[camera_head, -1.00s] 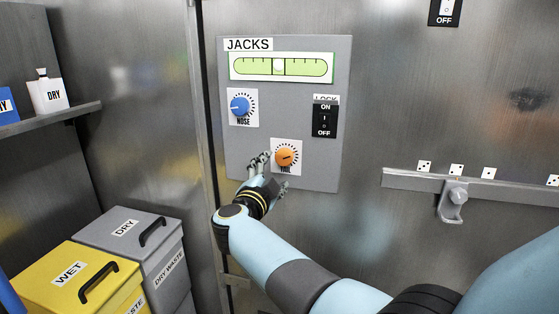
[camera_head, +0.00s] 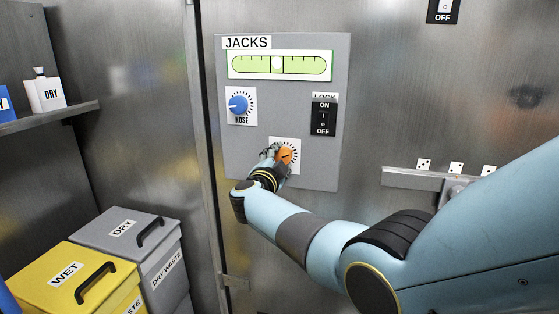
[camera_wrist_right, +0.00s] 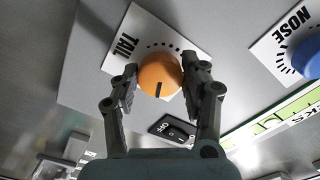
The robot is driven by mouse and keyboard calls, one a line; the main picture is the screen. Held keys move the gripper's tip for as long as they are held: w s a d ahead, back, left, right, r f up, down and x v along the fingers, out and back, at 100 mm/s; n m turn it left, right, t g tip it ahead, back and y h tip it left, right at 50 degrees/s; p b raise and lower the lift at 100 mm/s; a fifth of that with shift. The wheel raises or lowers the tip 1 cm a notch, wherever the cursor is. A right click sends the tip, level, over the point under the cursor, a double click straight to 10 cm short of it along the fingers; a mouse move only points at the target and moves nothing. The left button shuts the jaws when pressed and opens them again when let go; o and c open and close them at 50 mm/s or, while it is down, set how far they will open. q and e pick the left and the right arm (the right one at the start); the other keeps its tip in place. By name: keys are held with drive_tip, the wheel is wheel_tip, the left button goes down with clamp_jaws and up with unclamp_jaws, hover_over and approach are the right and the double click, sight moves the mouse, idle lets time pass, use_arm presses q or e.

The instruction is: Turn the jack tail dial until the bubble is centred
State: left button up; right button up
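The orange tail dial (camera_head: 286,154) is at the bottom of the grey JACKS panel (camera_head: 232,160). Its dark pointer line shows in the right wrist view (camera_wrist_right: 160,88). My right gripper (camera_head: 277,153) is at the dial. In the right wrist view its fingers (camera_wrist_right: 159,72) stand apart on either side of the dial; the right finger overlaps the dial's edge, and firm contact cannot be told. The green level vial (camera_head: 305,65) is at the panel's top, with its pale bubble (camera_head: 277,65) near the middle marks. My left gripper is not in view.
The blue nose dial (camera_head: 238,104) is above left of the tail dial. The black lock switch (camera_head: 323,118) is above right. A metal rail (camera_head: 400,179) is on the wall to the right. Yellow WET (camera_head: 55,257) and grey DRY (camera_head: 105,225) bins stand at lower left.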

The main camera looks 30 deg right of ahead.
drive_tip(key=c, duration=0.6)
drive_tip(key=shift+m, duration=1)
drive_tip(key=o, duration=1.2)
drive_tip(key=shift+s+a, duration=0.1)
drive_tip(key=v, duration=0.7)
